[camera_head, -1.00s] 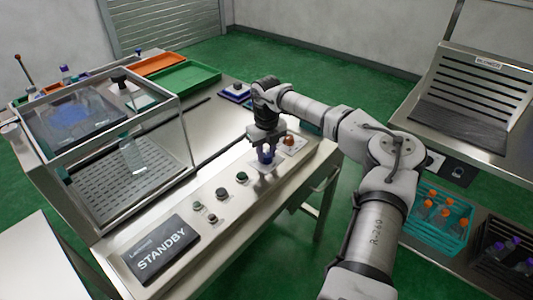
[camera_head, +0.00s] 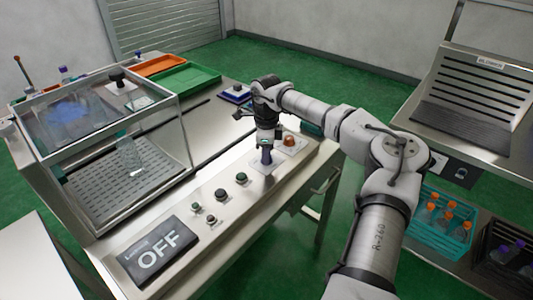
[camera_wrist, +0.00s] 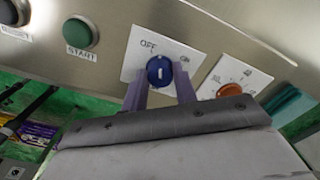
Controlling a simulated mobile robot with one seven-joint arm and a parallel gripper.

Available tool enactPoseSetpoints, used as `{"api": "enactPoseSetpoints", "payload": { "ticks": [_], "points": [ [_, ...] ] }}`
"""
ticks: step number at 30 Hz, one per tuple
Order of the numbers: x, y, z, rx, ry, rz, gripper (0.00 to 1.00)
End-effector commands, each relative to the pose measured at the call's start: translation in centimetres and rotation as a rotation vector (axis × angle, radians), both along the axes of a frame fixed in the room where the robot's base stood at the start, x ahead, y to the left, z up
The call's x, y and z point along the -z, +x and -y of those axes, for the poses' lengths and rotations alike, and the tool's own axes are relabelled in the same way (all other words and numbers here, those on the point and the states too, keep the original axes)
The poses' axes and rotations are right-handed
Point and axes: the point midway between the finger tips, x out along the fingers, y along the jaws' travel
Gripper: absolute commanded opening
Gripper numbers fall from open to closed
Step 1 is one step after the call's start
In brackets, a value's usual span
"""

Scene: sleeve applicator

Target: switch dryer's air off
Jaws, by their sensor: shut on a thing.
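The blue rotary knob (camera_wrist: 159,71) sits on a white plate (camera_wrist: 131,62) in the wrist view. "OFF" is printed at the plate's upper left, and another label at upper right is too blurred to read. A pale mark shows on the knob; its exact direction is hard to tell. My gripper (camera_wrist: 161,76) has its two purple fingers on either side of the knob, shut on it. In the head view my gripper (camera_head: 267,154) reaches down to the panel and hides most of the knob. The dark display (camera_head: 158,252) reads "OFF".
An orange knob (camera_wrist: 229,90) on its own plate is close to the right of the blue one. A green START button (camera_wrist: 80,32) and a dark button (camera_wrist: 8,12) lie to the left. A clear-walled enclosure (camera_head: 135,160) stands on the table behind the panel.

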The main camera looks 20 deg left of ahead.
Motion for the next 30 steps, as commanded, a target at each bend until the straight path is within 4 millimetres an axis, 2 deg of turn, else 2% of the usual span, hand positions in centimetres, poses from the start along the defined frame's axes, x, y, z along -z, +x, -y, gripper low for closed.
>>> {"api": "enactPoseSetpoints", "payload": {
  "ticks": [9, 15, 30],
  "points": [
    [-0.1, 0.0, -0.08, -0.249, 0.004, 0.002, 0.06],
    [-0.12, 0.0, -0.08, -0.349, 0.004, 0.002, 0.06],
    [-0.13, 0.0, -0.08, -0.423, 0.003, 0.002, 0.06]
  ]
}}
